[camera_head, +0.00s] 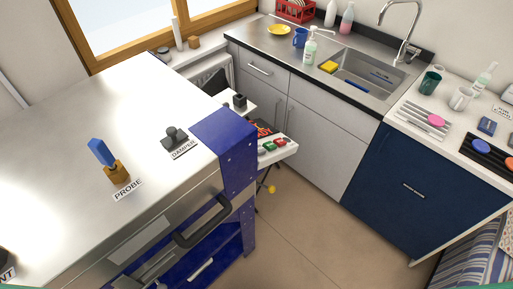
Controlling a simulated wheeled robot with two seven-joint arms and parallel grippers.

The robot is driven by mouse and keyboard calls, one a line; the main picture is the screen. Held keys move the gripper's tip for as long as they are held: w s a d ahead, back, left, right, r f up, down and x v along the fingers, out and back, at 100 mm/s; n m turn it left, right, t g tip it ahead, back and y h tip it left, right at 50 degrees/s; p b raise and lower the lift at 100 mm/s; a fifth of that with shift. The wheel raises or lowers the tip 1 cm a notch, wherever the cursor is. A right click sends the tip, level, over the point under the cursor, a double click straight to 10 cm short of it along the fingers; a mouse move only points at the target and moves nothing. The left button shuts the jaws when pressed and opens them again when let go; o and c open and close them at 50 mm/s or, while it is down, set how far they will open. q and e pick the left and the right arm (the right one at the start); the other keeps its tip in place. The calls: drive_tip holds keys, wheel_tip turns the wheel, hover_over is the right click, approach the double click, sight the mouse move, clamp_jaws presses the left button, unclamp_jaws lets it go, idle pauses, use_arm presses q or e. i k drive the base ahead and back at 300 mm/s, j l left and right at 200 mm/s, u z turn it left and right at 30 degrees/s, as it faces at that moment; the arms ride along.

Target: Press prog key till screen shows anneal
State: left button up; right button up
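A small white control panel (284,149) juts out past the right end of the kiln's blue side plate (228,140). It carries a row of small keys, with green (269,146) and red (280,141) ones visible. Behind them is a dark screen (263,128) with red characters, partly hidden by the blue plate. The characters and the key labels are too small to read, so I cannot tell which key is prog. Neither of my grippers can be made out in this view.
The kiln's pale metal top (90,130) fills the left, with a blue-handled probe (101,152) and a dark damper knob (174,138) on it. A black handle (203,222) sticks out in front. Open floor (320,235) lies right of the kiln, before the sink cabinets (315,135).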

sight(261, 150)
drive_tip(key=i+l+u, duration=0.25)
drive_tip(key=i+l, duration=0.15)
drive_tip(key=i+l+u, duration=0.25)
drive_tip(key=l, duration=0.25)
drive_tip(key=i, duration=0.1)
